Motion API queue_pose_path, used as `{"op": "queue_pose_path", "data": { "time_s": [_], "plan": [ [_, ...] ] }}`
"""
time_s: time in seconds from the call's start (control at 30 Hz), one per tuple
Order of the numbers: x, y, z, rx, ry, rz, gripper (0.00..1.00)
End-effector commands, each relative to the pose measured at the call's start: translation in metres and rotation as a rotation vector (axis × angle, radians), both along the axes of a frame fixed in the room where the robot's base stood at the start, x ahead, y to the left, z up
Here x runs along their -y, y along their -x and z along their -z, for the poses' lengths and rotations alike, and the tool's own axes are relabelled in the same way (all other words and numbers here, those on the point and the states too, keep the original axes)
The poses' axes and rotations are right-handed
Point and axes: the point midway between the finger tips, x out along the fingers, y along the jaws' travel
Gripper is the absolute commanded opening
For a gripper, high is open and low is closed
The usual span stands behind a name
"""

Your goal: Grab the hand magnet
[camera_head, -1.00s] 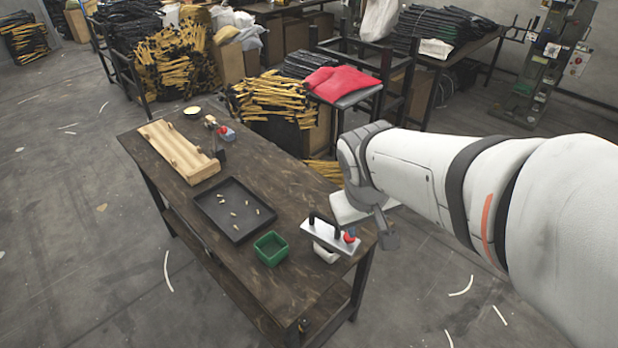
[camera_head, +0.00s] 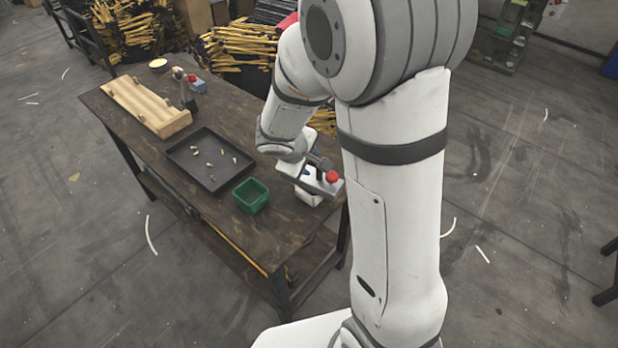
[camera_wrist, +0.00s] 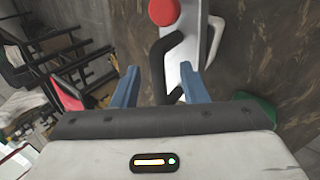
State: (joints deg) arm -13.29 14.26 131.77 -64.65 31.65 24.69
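The hand magnet (camera_head: 334,187) is a grey plate with a black handle and a red knob, at the right end of the workbench, partly hidden by my arm. In the wrist view the hand magnet (camera_wrist: 180,52) lies ahead of my gripper, red knob at the top. My gripper (camera_wrist: 158,84) has its two blue fingers apart, and the lower part of the black handle shows between them. I see no clear contact between fingers and handle.
A green bin (camera_head: 240,199) stands left of the magnet, and a white container (camera_head: 308,197) is at the magnet's near side. A black tray (camera_head: 183,169) with several small parts and a wooden block (camera_head: 140,105) are farther left. A red-topped device (camera_head: 196,84) stands at the back.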

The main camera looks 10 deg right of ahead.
Motion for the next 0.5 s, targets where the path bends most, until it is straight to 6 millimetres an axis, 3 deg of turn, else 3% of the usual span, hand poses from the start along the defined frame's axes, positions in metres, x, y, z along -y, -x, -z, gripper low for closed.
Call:
{"op": "queue_pose_path", "data": {
  "time_s": [0.2,0.5],
  "plan": [
    [0.012,-0.012,0.024,-0.002,0.001,0.002,0.40],
    [0.013,-0.013,0.026,-0.001,0.001,0.001,0.38]
  ]
}}
